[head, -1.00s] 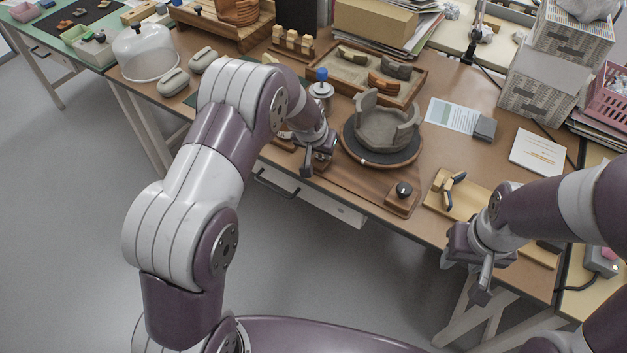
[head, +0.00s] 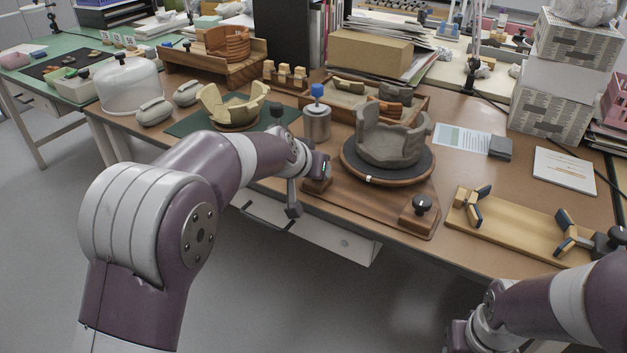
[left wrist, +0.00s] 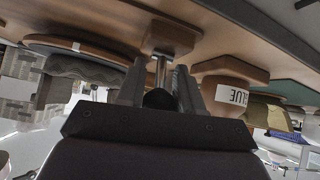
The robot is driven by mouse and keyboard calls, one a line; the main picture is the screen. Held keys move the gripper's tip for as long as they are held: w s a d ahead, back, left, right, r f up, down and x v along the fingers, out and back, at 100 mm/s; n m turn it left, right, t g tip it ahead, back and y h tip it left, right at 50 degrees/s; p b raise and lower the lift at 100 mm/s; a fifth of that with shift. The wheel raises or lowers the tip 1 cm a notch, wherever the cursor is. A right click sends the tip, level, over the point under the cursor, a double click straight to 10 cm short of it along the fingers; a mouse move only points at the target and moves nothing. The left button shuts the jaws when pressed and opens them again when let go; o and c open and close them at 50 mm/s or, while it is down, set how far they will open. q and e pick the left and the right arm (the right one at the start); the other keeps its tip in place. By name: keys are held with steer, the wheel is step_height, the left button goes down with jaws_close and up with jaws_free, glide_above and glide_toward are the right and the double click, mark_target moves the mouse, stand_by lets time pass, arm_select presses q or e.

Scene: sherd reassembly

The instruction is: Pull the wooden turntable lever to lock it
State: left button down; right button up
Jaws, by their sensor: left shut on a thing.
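The wooden turntable (head: 375,178) has a dark top and carries a grey pot with a gapped rim (head: 388,140). My left gripper (head: 318,168) is at the front left of the turntable, beside a small wooden block (head: 317,185). In the left wrist view a metal lever rod (left wrist: 160,70) runs from the wooden block (left wrist: 172,38) to a dark knob (left wrist: 158,98). The left gripper (left wrist: 158,84) is shut on this lever, fingers on either side. In the head view the lever is hidden by the gripper. My right gripper (head: 460,338) is partly cut off at the bottom edge; its fingers are hidden.
A black knob (head: 421,203) on a wooden block stands right of the turntable. A metal pot with a blue top (head: 317,120) stands behind my left gripper. A tray of sherds (head: 425,112) lies behind the turntable. A wooden clamp board (head: 520,228) lies to the right.

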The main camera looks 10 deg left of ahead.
stand_by(0.3)
arm_select(q)
steer(key=c, duration=0.8)
jaws_free()
steer(key=shift+c, duration=0.2)
steer(key=shift+r, duration=0.1)
steer(key=p+v, duration=0.2)
steer(key=v, duration=1)
steer(key=shift+s, duration=0.25)
steer(key=shift+r, duration=0.1)
